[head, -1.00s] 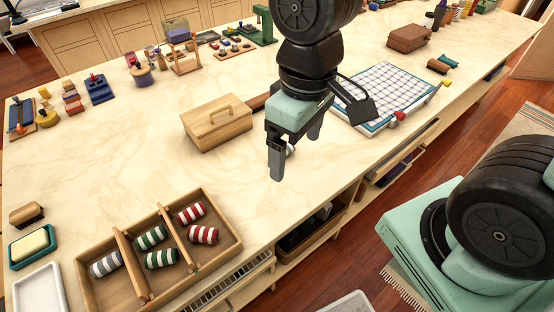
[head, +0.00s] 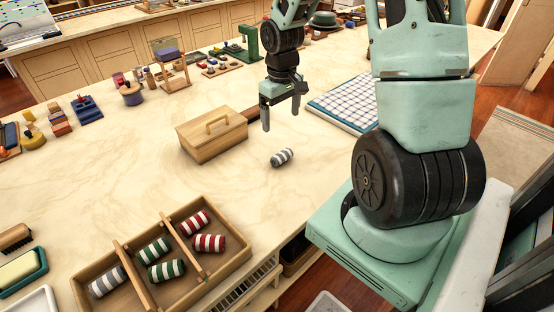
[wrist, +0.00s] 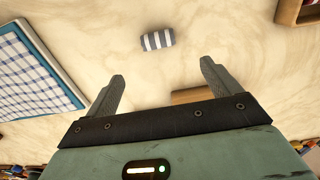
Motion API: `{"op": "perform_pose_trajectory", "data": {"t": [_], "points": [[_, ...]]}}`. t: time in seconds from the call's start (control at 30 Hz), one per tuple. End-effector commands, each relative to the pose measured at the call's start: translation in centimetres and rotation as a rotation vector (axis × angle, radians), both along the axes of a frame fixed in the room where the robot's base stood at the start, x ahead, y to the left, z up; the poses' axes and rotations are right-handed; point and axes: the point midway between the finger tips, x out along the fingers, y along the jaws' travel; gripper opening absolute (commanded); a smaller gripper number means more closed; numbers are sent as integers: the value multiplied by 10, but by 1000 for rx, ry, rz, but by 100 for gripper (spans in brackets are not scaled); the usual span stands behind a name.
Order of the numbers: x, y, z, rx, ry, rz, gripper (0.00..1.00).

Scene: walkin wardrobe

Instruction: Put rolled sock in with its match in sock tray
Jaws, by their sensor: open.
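A grey-and-white striped rolled sock (head: 282,157) lies alone on the worktop, right of the wooden lidded box. It also shows in the wrist view (wrist: 158,39), ahead of the fingers. The wooden sock tray (head: 119,243) is at the lower left, split by dividers into three compartments. Its left compartment holds one grey-striped sock (head: 106,282), the middle one two green-striped socks (head: 158,250), the right one two red-striped socks (head: 209,243). My gripper (head: 283,114) is open and empty above the worktop, beyond the loose sock and apart from it.
The wooden box with a handle (head: 212,138) stands between my gripper and the tray's far side. A checked cloth on a board (head: 347,97) lies to the right. A soap dish (head: 22,268) and brush (head: 15,236) sit left of the tray. The worktop between sock and tray is clear.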

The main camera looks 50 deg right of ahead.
Motion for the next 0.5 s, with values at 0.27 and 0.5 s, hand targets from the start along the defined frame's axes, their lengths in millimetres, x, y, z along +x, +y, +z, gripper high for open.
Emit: {"op": "perform_pose_trajectory", "data": {"t": [0.27,0.5], "points": [[-1,1,-60,2,5,2,89],[0,1,-88,1,1,1,89]]}}
